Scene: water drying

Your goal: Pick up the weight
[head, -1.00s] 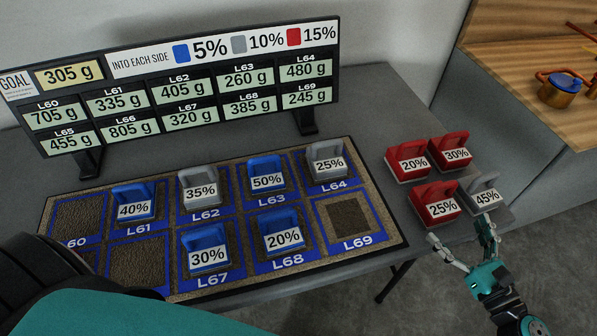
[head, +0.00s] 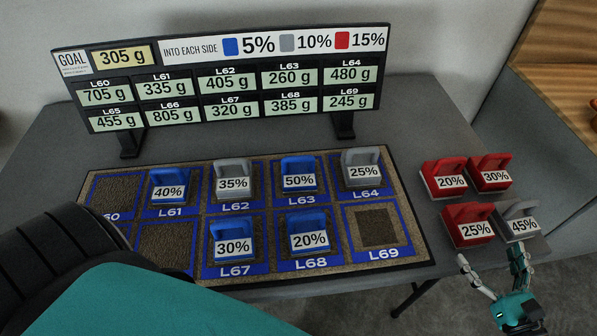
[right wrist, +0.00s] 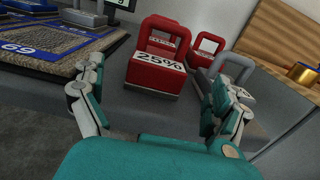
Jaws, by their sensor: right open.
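Several handled weights stand at the table's right end. A red 25% weight (head: 466,226) is at the front, with a grey 45% weight (head: 519,221) to its right. A red 20% weight (head: 447,179) and a red 30% weight (head: 490,172) stand behind. My right gripper (head: 493,268) is open and empty, in front of the red 25% and grey 45% weights. In the right wrist view the red 25% weight (right wrist: 160,62) is beyond and between the open fingers, and the grey weight (right wrist: 234,74) is near the right finger. My left gripper is not in view.
A mat (head: 412,200) with labelled squares holds several blue and grey weights; the L69 square (head: 377,228) is empty. A display board (head: 238,75) stands behind, showing goal 305 g. A wooden surface (head: 565,75) is at the far right. My dark arm part covers the lower left.

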